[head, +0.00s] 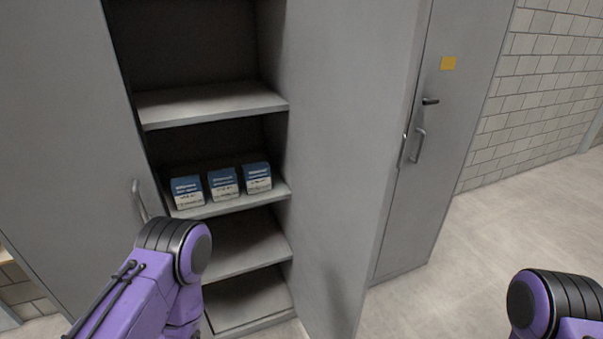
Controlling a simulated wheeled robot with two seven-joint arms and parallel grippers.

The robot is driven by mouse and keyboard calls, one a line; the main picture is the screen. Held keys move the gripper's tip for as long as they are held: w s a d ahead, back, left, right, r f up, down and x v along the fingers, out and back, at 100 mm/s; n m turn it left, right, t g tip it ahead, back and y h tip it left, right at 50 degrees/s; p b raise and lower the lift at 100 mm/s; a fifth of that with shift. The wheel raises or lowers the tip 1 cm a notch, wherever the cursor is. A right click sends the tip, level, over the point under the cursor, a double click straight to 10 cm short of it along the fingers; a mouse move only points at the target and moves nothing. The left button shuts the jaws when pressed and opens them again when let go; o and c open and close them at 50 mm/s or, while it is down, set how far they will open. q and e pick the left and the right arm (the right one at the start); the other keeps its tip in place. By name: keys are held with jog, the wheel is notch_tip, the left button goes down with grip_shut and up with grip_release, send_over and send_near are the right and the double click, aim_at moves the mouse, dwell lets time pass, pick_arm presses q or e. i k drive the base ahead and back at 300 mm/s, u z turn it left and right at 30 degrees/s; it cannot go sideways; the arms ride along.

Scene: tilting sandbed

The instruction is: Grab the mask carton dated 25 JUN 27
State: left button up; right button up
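Three blue-and-white cartons stand side by side on a middle shelf (212,209) of the open grey cabinet: a left carton (187,192), a middle carton (223,184) and a right carton (257,177). Their labels face me, but the printed dates are too small to read, so I cannot tell which is dated 25 JUN 27. My purple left arm comes in at the bottom left, in front of the cabinet, and my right arm shows at the bottom right corner. Neither gripper shows in the head view.
The cabinet's left door (62,120) and right door (345,150) stand open beside the shelves. The upper shelf (210,103) and lower shelf (240,243) are empty. A closed locker door (440,150) with a yellow tag stands right. The floor (490,240) at right is clear.

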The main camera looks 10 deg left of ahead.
aim_at(258, 175)
jog(key=z, duration=0.45)
jog(key=i, duration=0.55)
jog(key=z, duration=0.25)
